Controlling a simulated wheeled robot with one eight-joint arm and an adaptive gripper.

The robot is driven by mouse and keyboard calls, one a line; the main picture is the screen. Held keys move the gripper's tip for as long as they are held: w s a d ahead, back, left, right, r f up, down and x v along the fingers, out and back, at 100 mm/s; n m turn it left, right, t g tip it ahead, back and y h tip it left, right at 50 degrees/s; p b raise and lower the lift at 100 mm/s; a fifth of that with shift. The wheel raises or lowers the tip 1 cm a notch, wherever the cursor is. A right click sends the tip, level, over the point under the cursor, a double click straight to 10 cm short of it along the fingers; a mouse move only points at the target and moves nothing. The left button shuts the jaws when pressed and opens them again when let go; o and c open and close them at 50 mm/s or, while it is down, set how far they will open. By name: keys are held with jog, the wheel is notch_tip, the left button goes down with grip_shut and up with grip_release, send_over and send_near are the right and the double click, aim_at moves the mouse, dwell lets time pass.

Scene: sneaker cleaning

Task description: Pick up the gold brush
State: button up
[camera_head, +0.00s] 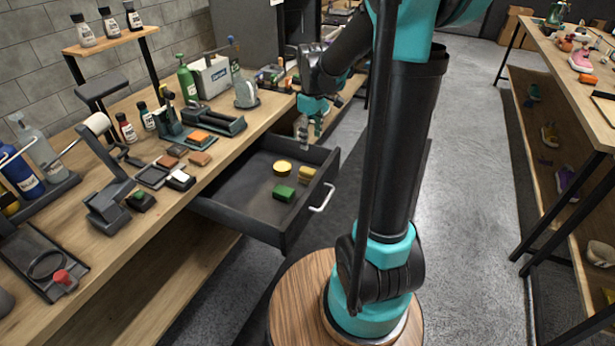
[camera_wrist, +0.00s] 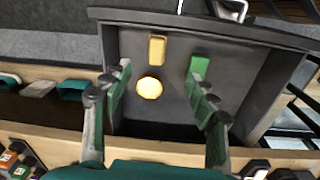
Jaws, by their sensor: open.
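A gold block, which looks like the gold brush (camera_head: 307,174), lies in the open drawer near its front right side. It also shows in the wrist view (camera_wrist: 157,48), near the drawer's handle side. My gripper (camera_head: 311,128) is above the drawer's far side, apart from the block. A green block (camera_head: 284,193) and a round yellow piece (camera_head: 282,167) lie in the same drawer. Bristles on the gold block cannot be made out.
The dark drawer (camera_head: 235,190) is pulled out from the wooden bench, its walls standing around the pieces. A pale handle (camera_head: 322,198) is on its front. The bench top (camera_head: 130,255) holds bottles, brushes and stands. A second table (camera_head: 575,75) stands at right.

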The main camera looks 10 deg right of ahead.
jog(key=w+n, duration=0.1)
jog(key=w, duration=0.1)
send_near(308, 170)
jog(key=f, duration=0.3)
jog(key=w+f, duration=0.1)
jog(key=f, duration=0.1)
jog(key=shift+f, duration=0.3)
jog(key=shift+s+f, duration=0.2)
jog(key=shift+f, duration=2.75)
jog(key=shift+c, duration=0.4)
grip_shut()
jog(key=shift+r, duration=0.15)
